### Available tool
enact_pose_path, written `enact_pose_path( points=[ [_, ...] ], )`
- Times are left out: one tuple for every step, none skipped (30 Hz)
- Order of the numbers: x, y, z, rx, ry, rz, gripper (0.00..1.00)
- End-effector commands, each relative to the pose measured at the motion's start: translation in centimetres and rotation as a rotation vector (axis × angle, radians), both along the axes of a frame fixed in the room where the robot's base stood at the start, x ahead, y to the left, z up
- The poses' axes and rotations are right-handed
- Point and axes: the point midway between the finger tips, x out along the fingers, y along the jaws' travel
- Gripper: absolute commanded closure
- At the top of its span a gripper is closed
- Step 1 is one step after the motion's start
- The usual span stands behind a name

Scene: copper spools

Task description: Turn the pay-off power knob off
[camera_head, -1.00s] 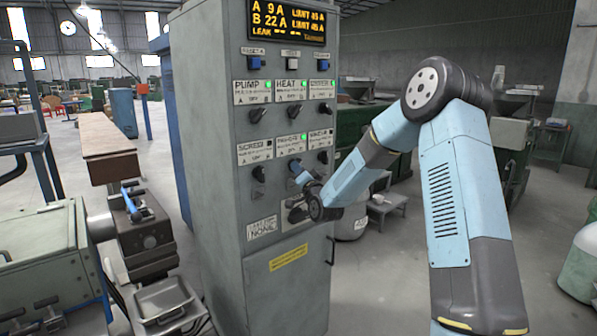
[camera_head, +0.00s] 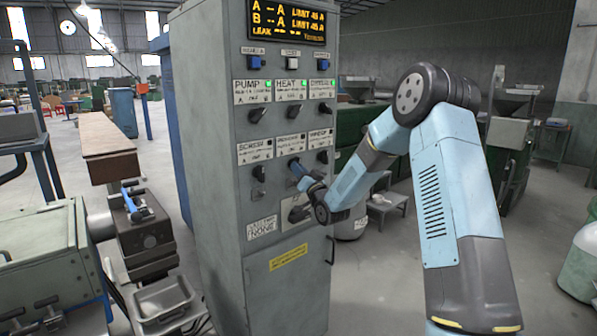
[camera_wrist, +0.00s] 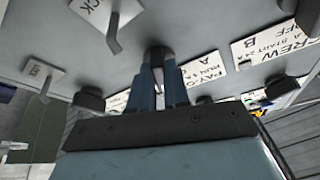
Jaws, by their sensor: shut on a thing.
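The grey control cabinet (camera_head: 222,200) stands in the middle of the head view, with two rows of labelled knobs. My gripper (camera_head: 297,168) is at the middle knob of the lower row, under the pay-off label (camera_head: 290,143). The lamp beside that label is dark. In the wrist view my gripper (camera_wrist: 158,85) has its two blue fingers shut on the dark pay-off knob (camera_wrist: 158,54), with the PAY-OFF label (camera_wrist: 203,72) beside it. The knob is mostly hidden in the head view, and its exact angle is hard to tell.
The PUMP knob (camera_head: 257,114), HEAT knob (camera_head: 294,111) and a third knob are in the upper row, with green lamps lit. The SCREW knob (camera_head: 259,173) and WIND-UP knob (camera_head: 322,157) flank my gripper. An amber display (camera_head: 288,20) shows dashes.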

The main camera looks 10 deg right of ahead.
Motion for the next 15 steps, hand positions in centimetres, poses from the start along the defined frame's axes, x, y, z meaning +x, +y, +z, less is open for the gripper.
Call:
enact_pose_path(
  points=[
    [0.07, -0.21, -0.25, -0.033, -0.018, -0.003, 1.0],
    [0.08, -0.22, -0.28, -0.054, -0.031, -0.003, 1.0],
    [0.1, -0.26, -0.32, -0.082, -0.049, -0.002, 1.0],
    [0.12, -0.33, -0.33, -0.101, -0.063, -0.003, 1.0],
    [0.13, -0.34, -0.34, -0.12, -0.076, -0.003, 1.0],
    [0.14, -0.36, -0.34, -0.145, -0.093, -0.003, 1.0],
    [0.17, -0.41, -0.35, -0.163, -0.105, -0.003, 1.0],
    [0.18, -0.43, -0.36, -0.18, -0.116, -0.003, 1.0],
    [0.2, -0.44, -0.37, -0.203, -0.131, -0.003, 1.0],
    [0.21, -0.44, -0.37, -0.218, -0.141, -0.003, 1.0],
    [0.21, -0.44, -0.37, -0.232, -0.151, -0.002, 1.0],
    [0.21, -0.45, -0.39, -0.251, -0.163, -0.002, 1.0],
    [0.22, -0.48, -0.41, -0.263, -0.17, -0.002, 1.0],
    [0.24, -0.5, -0.41, -0.275, -0.178, -0.002, 1.0],
    [0.23, -0.52, -0.42, -0.289, -0.188, -0.002, 1.0]
  ],
)
